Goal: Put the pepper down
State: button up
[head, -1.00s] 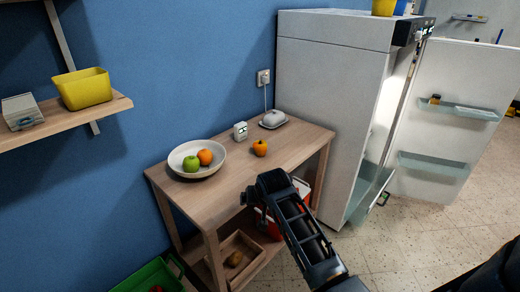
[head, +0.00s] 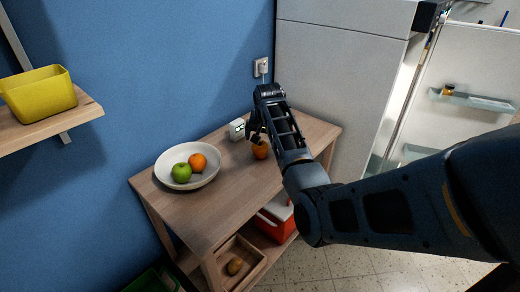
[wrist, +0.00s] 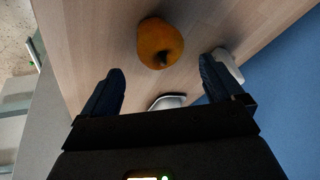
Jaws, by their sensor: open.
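The orange pepper (head: 260,151) rests on the wooden table, partly covered by my arm in the head view. In the wrist view the pepper (wrist: 158,45) sits on the tabletop just beyond the fingertips, between their lines, with its dark stem showing. My gripper (head: 257,132) hangs over the table by the pepper. In the wrist view its two fingers (wrist: 158,72) are spread wide with nothing between the tips. Whether a finger touches the pepper is hard to tell.
A white bowl (head: 214,172) with a green apple (head: 181,172) and an orange (head: 198,161) stands left on the table (head: 208,212). The wall is behind; the fridge (head: 340,90) stands right.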

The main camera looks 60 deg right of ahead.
aim_at(261, 142)
jog(key=shift+a+x, duration=0.1)
jog(key=shift+x, duration=1)
jog(key=shift+a+x, duration=0.15)
jog(key=shift+x, duration=0.9)
jog(key=shift+f, duration=0.1)
jog(key=c, duration=1.2)
